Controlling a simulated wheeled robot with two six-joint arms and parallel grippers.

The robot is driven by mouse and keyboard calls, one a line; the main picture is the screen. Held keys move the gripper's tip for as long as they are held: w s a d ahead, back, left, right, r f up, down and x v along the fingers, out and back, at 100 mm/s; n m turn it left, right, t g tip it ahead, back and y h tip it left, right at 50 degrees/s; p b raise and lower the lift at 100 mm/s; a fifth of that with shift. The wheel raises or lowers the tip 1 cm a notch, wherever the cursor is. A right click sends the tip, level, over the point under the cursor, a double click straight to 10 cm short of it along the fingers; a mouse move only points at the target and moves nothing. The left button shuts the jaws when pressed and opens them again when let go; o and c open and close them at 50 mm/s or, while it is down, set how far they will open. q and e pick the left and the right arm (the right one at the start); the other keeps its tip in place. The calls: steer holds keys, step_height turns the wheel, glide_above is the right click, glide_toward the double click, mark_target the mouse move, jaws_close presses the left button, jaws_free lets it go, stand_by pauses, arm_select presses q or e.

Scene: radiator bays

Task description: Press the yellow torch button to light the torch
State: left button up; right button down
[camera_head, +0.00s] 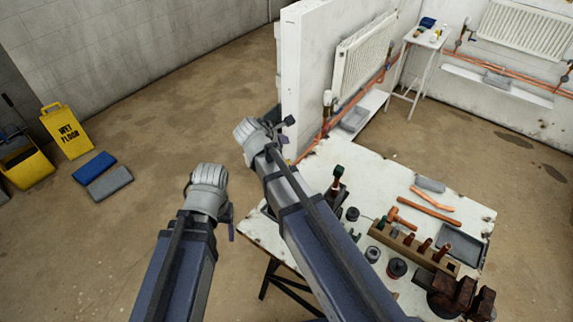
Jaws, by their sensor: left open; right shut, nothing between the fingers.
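A dark upright tool with a green and brown top (337,182) stands at the left part of the white worktable (330,156); it may be the torch, but I cannot tell. No yellow button is clearly visible on it. My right gripper (286,122) is shut and empty, in front of the end of the white partition and above the table's far left corner. My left gripper (210,211) is open and empty, left of the table over the floor; its wrist hides part of it. My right forearm crosses the table's left side and hides part of it.
A wooden rack (412,248), a grey tray (461,246), copper pipes (433,205) and several small tins fill the table. A white partition (301,70) with a radiator (365,52) stands behind. A wet-floor sign (67,132) stands at left.

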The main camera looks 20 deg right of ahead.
step_height(320, 180, down, 7)
steer(key=b, duration=0.6)
steer(key=shift+f, duration=0.1)
stand_by(1.6)
steer(key=shift+f+b, duration=0.3)
steer(key=shift+b, duration=0.15)
steer(key=shift+f+b, duration=0.35)
stand_by(0.5)
stand_by(0.3)
steer(key=shift+r+p, duration=0.4)
steer(key=shift+p, duration=0.05)
steer(key=shift+r+p, duration=0.35)
steer(key=shift+r, duration=0.05)
